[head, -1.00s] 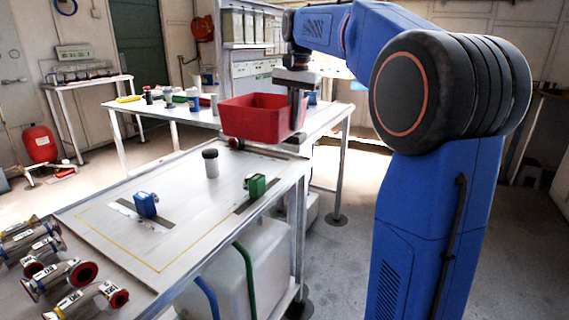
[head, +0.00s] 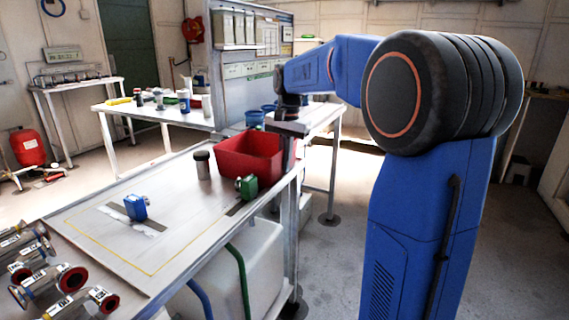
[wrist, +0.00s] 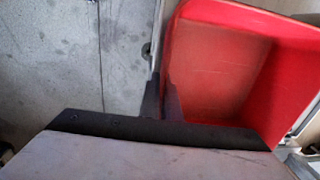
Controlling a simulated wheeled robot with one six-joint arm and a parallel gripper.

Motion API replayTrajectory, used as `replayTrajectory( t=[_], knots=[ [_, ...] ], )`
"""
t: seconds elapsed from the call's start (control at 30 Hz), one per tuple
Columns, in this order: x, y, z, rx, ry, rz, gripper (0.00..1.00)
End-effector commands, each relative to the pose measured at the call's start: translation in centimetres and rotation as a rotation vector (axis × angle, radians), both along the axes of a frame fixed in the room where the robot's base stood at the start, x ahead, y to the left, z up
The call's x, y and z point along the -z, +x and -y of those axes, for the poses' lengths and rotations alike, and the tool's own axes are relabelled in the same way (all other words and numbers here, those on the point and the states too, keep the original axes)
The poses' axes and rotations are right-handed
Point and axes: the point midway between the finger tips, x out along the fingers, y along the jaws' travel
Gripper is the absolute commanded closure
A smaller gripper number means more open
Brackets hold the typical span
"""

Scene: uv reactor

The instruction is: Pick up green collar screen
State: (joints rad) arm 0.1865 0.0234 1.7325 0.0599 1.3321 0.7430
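My gripper (head: 288,160) is at the right rim of a red bin (head: 245,158). In the wrist view its two narrow dark fingers (wrist: 161,100) stand close together on either side of the bin's wall, and the bin (wrist: 215,75) shows red and empty in the part visible. I cannot tell whether the bin touches the table. Several metal pipe pieces with labels and dark red end rings (head: 72,279) lie at the lower left. I cannot make out a green collar on any of them; some are cut off by the picture's edge.
A blue block-shaped device (head: 136,207), a green one (head: 247,187) and a grey cylinder with a dark cap (head: 203,166) stand on the near table (head: 170,245). Another table behind holds cups and bottles. A green hose (head: 240,275) hangs below the near edge.

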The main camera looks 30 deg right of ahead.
Motion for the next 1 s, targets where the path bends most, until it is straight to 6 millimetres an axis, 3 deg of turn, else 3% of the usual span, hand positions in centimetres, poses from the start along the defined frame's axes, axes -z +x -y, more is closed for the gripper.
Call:
replayTrajectory(
  t=[0.37,0.47,0.8,1.0],
  knots=[
    [0.4,0.0,0.0,0.000,0.000,0.002,1.00],
    [0.4,0.0,0.0,0.000,0.000,0.001,0.78],
    [0.2,0.0,0.0,0.000,0.000,0.001,0.78],
    [-1.8,-0.1,0.1,0.000,-0.001,0.004,0.78]
  ],
)
